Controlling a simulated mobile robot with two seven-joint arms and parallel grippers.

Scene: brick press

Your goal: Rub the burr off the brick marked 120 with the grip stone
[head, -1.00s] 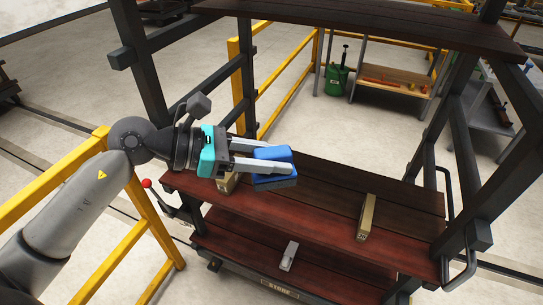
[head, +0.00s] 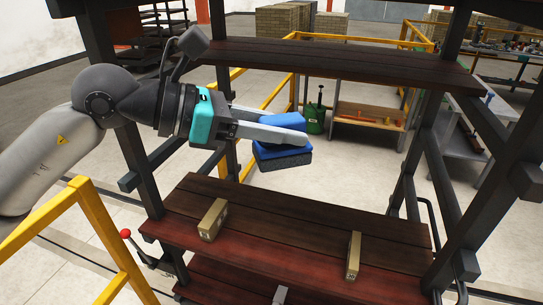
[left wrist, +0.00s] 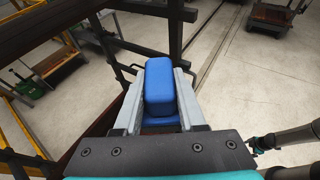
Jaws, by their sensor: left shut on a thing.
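My left gripper (head: 280,128) is shut on the grip stone (head: 283,160), a block with a blue top and a dark grey underside. It holds the stone in the air above the shelf. The stone's blue top (left wrist: 159,85) also shows between the fingers in the left wrist view. Below, a tan brick (head: 212,220) lies on the left part of the dark wooden shelf (head: 285,235). A second tan brick (head: 353,255) lies on the right part, with a small dark mark on its near end. I cannot read either brick's marking surely, and no burr can be made out.
An upper shelf board (head: 330,65) crosses behind the gripper, between dark rack posts. A lever with a red knob (head: 125,233) and a yellow rail (head: 105,235) stand at the left. A small grey object (head: 280,294) lies on the lower level. The shelf between the bricks is clear.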

